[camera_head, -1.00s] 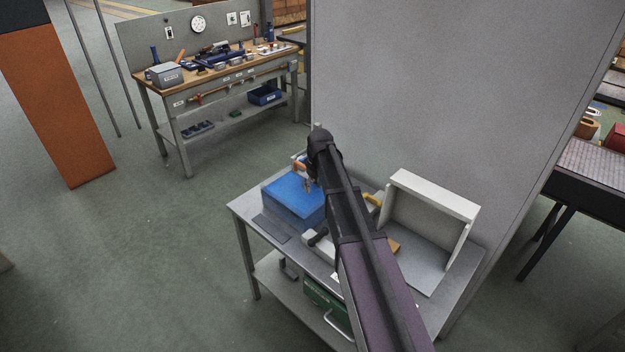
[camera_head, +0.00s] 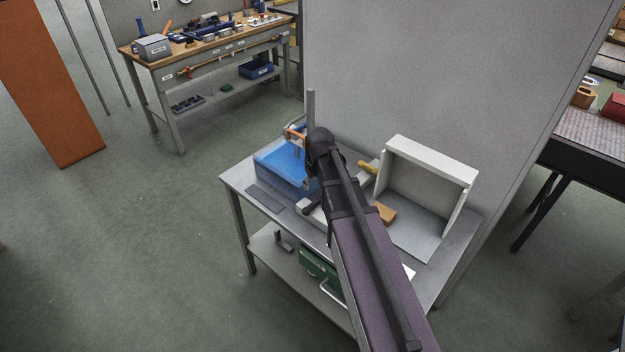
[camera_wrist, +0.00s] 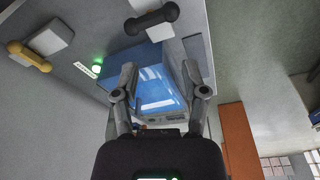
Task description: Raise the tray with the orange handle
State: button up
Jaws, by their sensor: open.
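A blue tray-like box (camera_head: 283,172) stands at the left back of the grey table in the head view. An orange handle-like piece (camera_head: 296,135) shows at its far side, partly behind my arm. In the wrist view the blue box (camera_wrist: 157,78) lies ahead of my gripper (camera_wrist: 160,72). The gripper is open and empty, with one finger towards each side of the box in the picture. I cannot tell whether the fingers touch it. The orange handle is not clearly visible in the wrist view. In the head view my arm hides most of the gripper.
A grey wall panel (camera_head: 440,80) rises behind. Open floor lies left.

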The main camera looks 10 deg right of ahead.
jog(key=shift+w+f, duration=0.1)
dwell(0.3)
jog(key=m+t+y+b, duration=0.5)
jog(key=m+t+b, duration=0.45)
jog(key=m, duration=0.65)
send_near(300, 136)
jog(key=s+a+f, duration=0.1)
jog(key=s, duration=0.1)
jog(key=s+a+f, duration=0.1)
jog(key=a, duration=0.1)
jog(key=s+a+f, duration=0.1)
jog(key=s+a, duration=0.1)
jog(key=shift+s+f+b, duration=0.3)
jog(key=shift+f+b, duration=0.05)
jog(key=shift+f, duration=0.05)
jog(key=d+m, duration=0.1)
jog(key=m, duration=0.1)
jog(key=w+d+m+t+b, duration=0.1)
jog(key=m, duration=0.1)
jog(key=w+d+r+m+t+b, duration=0.1)
jog(key=m, duration=0.1)
jog(key=shift+w+r+t+h, duration=0.15)
jog(key=shift+t+h, duration=0.1)
jog(key=shift+h, duration=0.15)
jog(key=m, duration=0.1)
jog(key=d+m, duration=0.1)
jog(key=shift+w+d+r+m+t+b, duration=0.1)
jog(key=shift+w+r+m+t+b, duration=0.2)
jog(key=shift+t+b, duration=0.1)
jog(key=shift+w, duration=0.1)
